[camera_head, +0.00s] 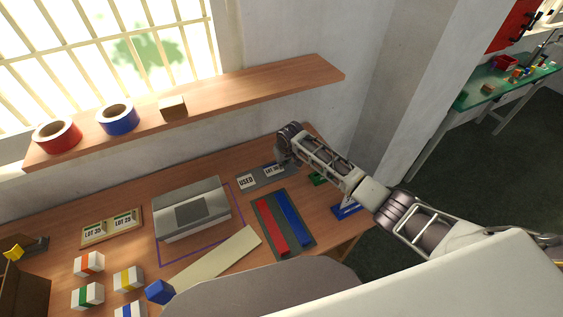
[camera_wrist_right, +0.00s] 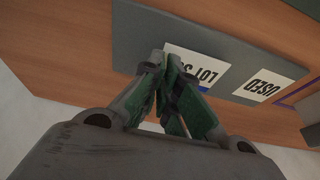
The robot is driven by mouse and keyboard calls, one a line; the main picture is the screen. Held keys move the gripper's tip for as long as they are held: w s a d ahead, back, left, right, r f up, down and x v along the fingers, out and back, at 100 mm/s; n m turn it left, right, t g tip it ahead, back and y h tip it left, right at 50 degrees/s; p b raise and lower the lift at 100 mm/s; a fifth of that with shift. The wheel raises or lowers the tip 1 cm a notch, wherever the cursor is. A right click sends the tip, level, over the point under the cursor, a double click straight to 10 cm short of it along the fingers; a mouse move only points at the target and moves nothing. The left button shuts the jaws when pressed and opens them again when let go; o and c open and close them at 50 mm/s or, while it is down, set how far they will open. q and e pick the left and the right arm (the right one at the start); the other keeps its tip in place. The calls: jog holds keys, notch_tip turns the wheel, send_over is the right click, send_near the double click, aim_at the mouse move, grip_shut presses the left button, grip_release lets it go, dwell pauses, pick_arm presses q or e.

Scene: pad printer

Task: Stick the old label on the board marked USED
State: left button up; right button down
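The grey board marked USED (camera_head: 260,186) lies at the back of the table; its USED plate also shows in the wrist view (camera_wrist_right: 259,85). A white label with LOT lettering (camera_wrist_right: 205,62) lies over the board beside USED; part of its text is hidden by a finger. It also shows in the head view (camera_head: 272,171). My right gripper (camera_wrist_right: 164,62) is over the label, its green-padded fingertips almost together at the label's near edge. The exact contact is hidden. My left gripper is not in view.
A grey machine (camera_head: 190,212) stands left of the board. A dark mat (camera_head: 295,243) with red and blue bars lies in front of it. A tan holder (camera_head: 92,238) with two LOT labels is at the left. A shelf (camera_head: 240,90) with tape rolls overhangs behind.

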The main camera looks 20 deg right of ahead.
jog(key=shift+f, duration=0.65)
dwell(1.1)
jog(key=c, duration=1.6)
grip_release()
jog(key=shift+o, duration=0.2)
jog(key=shift+r, duration=0.1)
jog(key=shift+r+p, duration=1.45)
jog(key=shift+r, duration=1.45)
